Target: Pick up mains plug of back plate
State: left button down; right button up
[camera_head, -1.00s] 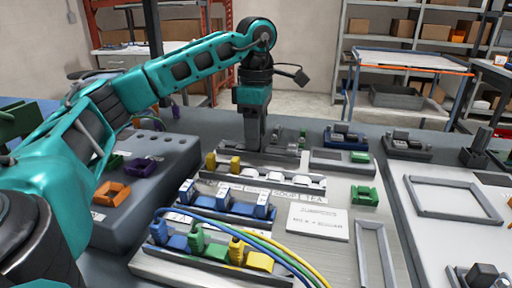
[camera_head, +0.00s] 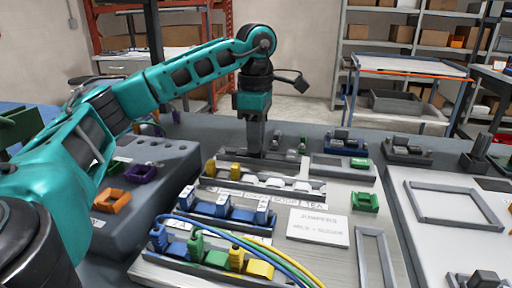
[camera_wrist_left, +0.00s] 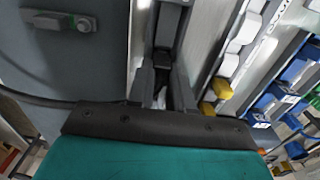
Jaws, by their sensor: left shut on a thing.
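My left gripper (camera_head: 256,148) reaches straight down at the back of the metal plate (camera_head: 340,201), behind the rows of coloured connectors. In the left wrist view its two fingers (camera_wrist_left: 163,85) are shut on a small dark grey block (camera_wrist_left: 163,60), which I take for the mains plug. The fingers and the grey rail hide most of the plug in the head view. I cannot tell whether it is still seated. My right gripper is not in view.
Yellow connectors (camera_head: 235,170), blue connectors (camera_head: 222,206) and a wired row stand in front of the gripper. A dark grey box (camera_head: 150,165) with orange and purple holders is at left. A green holder (camera_head: 364,202) and a white board with a grey frame (camera_head: 455,205) lie at right.

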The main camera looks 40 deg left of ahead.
pick_arm(q)
jog(key=shift+r, duration=0.1)
notch_tip(320, 180, up, 10)
jog(key=p, duration=0.4)
jog(key=shift+r+p, duration=0.25)
jog(key=shift+p, duration=0.4)
jog(key=shift+r+p, duration=0.3)
jog(key=shift+p, duration=0.05)
jog(key=shift+r+p, duration=0.3)
jog(key=shift+p, duration=0.05)
dwell(0.5)
